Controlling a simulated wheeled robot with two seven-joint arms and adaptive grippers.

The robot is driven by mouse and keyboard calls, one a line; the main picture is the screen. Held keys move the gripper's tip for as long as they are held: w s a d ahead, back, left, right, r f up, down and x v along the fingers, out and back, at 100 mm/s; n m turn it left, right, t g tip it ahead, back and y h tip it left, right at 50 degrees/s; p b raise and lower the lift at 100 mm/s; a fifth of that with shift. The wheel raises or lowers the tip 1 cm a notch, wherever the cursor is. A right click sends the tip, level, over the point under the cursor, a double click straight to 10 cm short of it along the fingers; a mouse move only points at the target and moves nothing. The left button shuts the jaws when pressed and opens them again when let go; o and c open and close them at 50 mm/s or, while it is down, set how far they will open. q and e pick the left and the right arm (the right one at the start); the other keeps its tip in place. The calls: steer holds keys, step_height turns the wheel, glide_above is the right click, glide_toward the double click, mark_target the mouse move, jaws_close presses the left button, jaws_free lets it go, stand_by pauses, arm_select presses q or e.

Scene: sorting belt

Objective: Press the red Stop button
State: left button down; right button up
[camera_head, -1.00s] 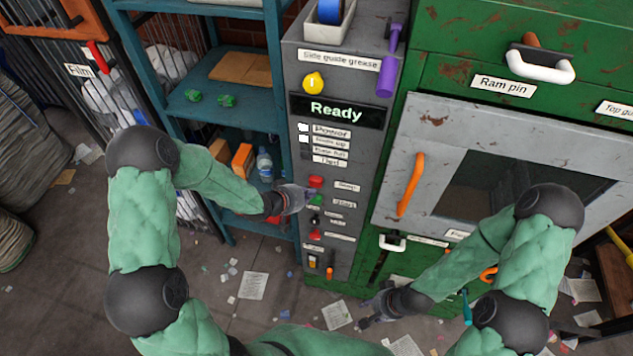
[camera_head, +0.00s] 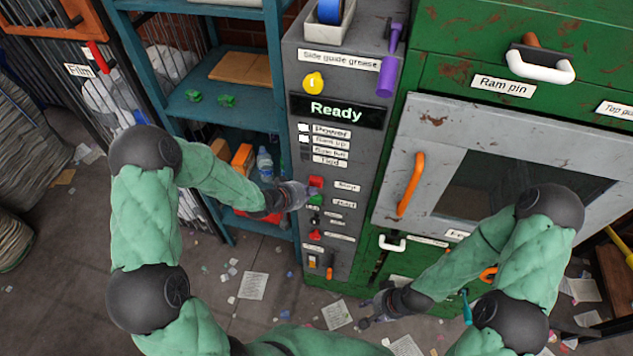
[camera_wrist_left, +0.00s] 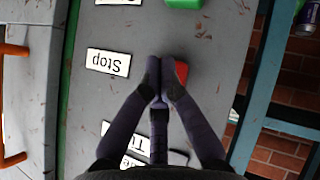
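The red Stop button (camera_head: 316,181) is on the grey control panel, below the Ready display. In the left wrist view the red button (camera_wrist_left: 181,71) shows just right of my fingertips, partly covered by one finger. Its label (camera_wrist_left: 107,62) reads Stop, upside down there. My left gripper (camera_head: 304,193) is at the panel close to the button; in the wrist view its fingertips (camera_wrist_left: 161,65) are together and empty. I cannot tell whether they touch the button. My right gripper (camera_head: 364,312) hangs low in front of the green machine; its fingers are too small to read.
A green button (camera_head: 315,200) sits just below the red one, with black and red controls (camera_head: 315,235) lower. A yellow lamp (camera_head: 313,83) is above the display (camera_head: 337,111). A teal shelf (camera_head: 218,110) stands left of the panel, the green machine (camera_head: 450,60) right.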

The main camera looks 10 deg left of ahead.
arm_select(q)
steer(key=shift+w, duration=0.6)
stand_by(0.7)
steer(key=shift+s, duration=1.1)
steer(key=s, duration=0.6)
steer(key=shift+a, duration=0.15)
stand_by(2.1)
